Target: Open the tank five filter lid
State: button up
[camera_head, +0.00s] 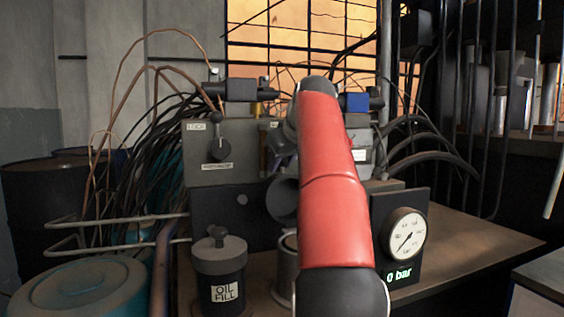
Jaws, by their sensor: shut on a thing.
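I cannot pick out a lid marked as the tank five filter. A dark canister labelled "OIL FILL" (222,293) stands on the bench at lower left of centre, with a knobbed lid (219,246) seated on it. A metal cylinder (285,280) stands to its right, partly hidden by my arm. My red arm reaches up the middle of the view and hides much of the machine behind it. My gripper is hidden behind the arm, so its jaws and what they hold do not show.
A grey control box (205,165) with a dark knob stands behind the canister. A dial gauge (406,236) with a green "0 bar" readout stands right of my arm. Cables and pipes crowd both sides. The bench (470,240) is bare at right.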

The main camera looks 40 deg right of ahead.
jog(key=shift+s+a+f+b, duration=0.1)
jog(key=shift+s+b, duration=0.3)
jog(key=shift+b, duration=0.45)
grip_shut()
jog(key=s+b, duration=0.1)
jog(key=t+b, duration=0.1)
jog(key=b, duration=0.1)
jog(key=s+t+b, duration=0.1)
jog(key=shift+s+a+r+h+b, duration=0.2)
jog(key=shift+s+a+h+b, duration=0.1)
jog(key=shift+b, duration=0.05)
jog(key=s+t+b, duration=0.1)
jog(key=s+r+t+b, duration=0.1)
jog(key=shift+a+b, duration=0.3)
jog(key=shift+b, duration=0.1)
jog(key=shift+r, duration=0.15)
jog(key=o, duration=1)
grip_release()
jog(key=v, duration=0.7)
jog(key=shift+s+a+r+p, duration=0.1)
jog(key=shift+s+a+p, duration=0.05)
jog(key=shift+s+p, duration=0.25)
